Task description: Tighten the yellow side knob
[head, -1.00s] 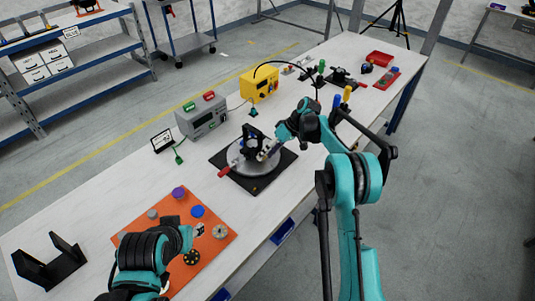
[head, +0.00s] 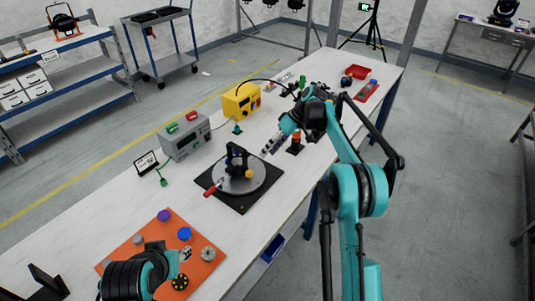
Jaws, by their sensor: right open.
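The yellow side knob (head: 249,174) sits low on the right side of a black upright bracket (head: 236,160), over a round grey turntable on a black base plate (head: 243,207). A red handle (head: 210,190) sticks out at the turntable's left edge. My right gripper (head: 267,152) is open and empty, up and to the right of the knob and apart from it. My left gripper (head: 187,253) is over the orange mat (head: 208,269), away from the fixture; its fingers are too small to read. How tight the knob sits cannot be told.
The orange mat holds a purple knob (head: 164,215), a blue knob (head: 185,234) and other round parts. A grey box (head: 184,138) and a yellow box (head: 241,102) stand behind the fixture. A red-and-black post (head: 295,145) stands close to my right gripper.

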